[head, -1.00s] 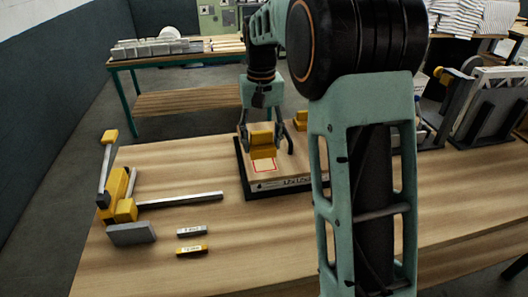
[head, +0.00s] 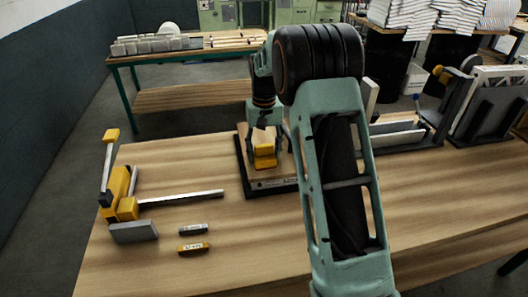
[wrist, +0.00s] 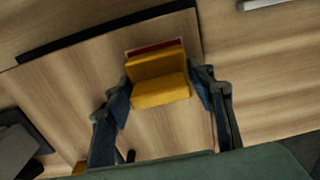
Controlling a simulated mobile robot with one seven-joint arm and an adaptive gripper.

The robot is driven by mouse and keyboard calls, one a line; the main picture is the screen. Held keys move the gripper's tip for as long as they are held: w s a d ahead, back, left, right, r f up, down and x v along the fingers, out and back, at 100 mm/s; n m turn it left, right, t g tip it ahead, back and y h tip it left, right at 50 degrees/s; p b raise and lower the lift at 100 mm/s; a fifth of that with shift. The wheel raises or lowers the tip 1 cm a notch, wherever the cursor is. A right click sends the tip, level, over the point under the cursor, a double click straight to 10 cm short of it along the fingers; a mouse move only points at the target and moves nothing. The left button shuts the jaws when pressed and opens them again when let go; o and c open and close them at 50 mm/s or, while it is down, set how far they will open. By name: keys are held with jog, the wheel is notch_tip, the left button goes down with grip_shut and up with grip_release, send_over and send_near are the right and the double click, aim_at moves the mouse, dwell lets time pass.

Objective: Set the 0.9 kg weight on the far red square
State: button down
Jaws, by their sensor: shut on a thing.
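My gripper (wrist: 160,86) is shut on a yellow block-shaped weight (wrist: 158,82), with a finger on each side of it. In the head view the weight (head: 264,156) is over the front part of a wooden board (head: 246,146) with dark edging. A strip of red outline (wrist: 153,47) shows beside the weight in the wrist view; the rest of that square is hidden. I cannot tell whether the weight touches the board. Its mass label is not readable.
A small grey bar (head: 193,229) and a small yellow bar (head: 194,248) lie in front. A grey rack (head: 400,138) stands right.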

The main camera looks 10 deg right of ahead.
aim_at(264, 145)
jog(key=shift+r, duration=0.1)
jog(key=c, duration=0.9)
grip_release()
jog(key=shift+f, duration=0.2)
jog(key=shift+r, duration=0.1)
notch_tip(264, 145, up, 12)
jog(key=shift+r, duration=0.1)
